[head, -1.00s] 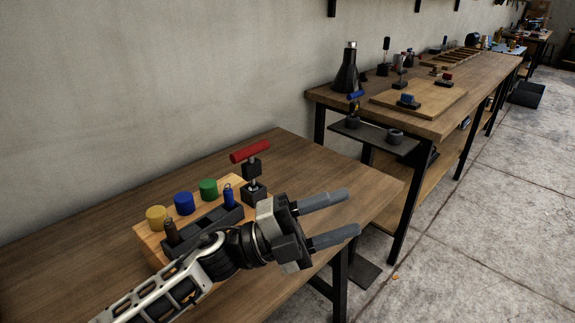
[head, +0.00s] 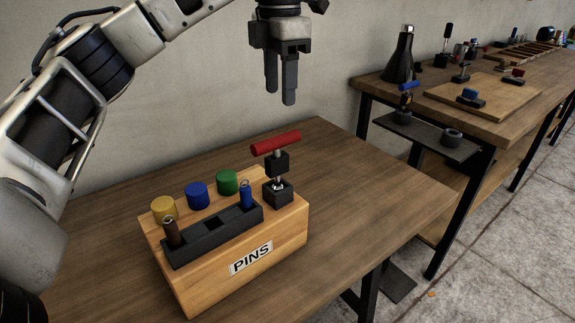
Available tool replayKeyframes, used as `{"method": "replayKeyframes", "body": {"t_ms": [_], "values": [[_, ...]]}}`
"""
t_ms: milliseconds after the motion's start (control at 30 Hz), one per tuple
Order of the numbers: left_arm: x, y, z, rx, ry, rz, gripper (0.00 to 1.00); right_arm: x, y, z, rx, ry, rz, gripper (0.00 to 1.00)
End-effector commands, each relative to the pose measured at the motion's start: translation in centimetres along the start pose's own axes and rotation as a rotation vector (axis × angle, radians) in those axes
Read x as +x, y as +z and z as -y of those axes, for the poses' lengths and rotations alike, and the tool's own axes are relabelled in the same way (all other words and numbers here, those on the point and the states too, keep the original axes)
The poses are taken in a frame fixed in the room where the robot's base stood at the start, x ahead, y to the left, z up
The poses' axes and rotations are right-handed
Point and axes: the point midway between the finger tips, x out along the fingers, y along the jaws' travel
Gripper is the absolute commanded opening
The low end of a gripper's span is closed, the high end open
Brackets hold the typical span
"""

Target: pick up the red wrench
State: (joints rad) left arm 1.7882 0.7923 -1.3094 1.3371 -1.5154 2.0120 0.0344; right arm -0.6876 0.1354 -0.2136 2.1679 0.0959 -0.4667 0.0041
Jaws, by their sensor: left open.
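The red wrench (head: 276,143) has a red bar handle on a thin metal shaft. A black block (head: 277,163) surrounds the shaft partway down, and the foot stands in a black socket (head: 278,192) at the right end of the wooden PINS block (head: 290,236). My left gripper (head: 280,95) points straight down, open and empty, its two dark fingers close together in this view. It is above the red handle, apart from it. How far it is in depth I cannot tell. My right gripper is not in view.
Yellow (head: 164,208), blue (head: 197,194) and green (head: 227,182) cylinders stand on the PINS block, behind a dark tray (head: 190,250) with pins. The table (head: 380,200) is clear to the right. A second bench (head: 470,113) with tools stands at the back right.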

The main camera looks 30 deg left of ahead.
Motion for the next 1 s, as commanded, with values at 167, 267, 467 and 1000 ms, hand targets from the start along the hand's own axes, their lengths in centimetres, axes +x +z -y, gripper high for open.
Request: {"method": "replayKeyframes", "body": {"t_ms": [167,267,467,1000], "values": [[4.3,0.0,0.1,0.004,-0.003,-0.005,0.48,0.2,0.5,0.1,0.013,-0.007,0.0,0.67],[6.3,0.1,0.2,0.006,-0.004,-0.003,0.48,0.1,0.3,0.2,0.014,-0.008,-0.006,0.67],[8.9,0.1,0.2,0.007,-0.004,0.001,0.48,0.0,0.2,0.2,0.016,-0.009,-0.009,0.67],[14.5,-0.8,0.4,0.007,-0.004,0.002,0.48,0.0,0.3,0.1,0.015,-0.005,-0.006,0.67]]}}
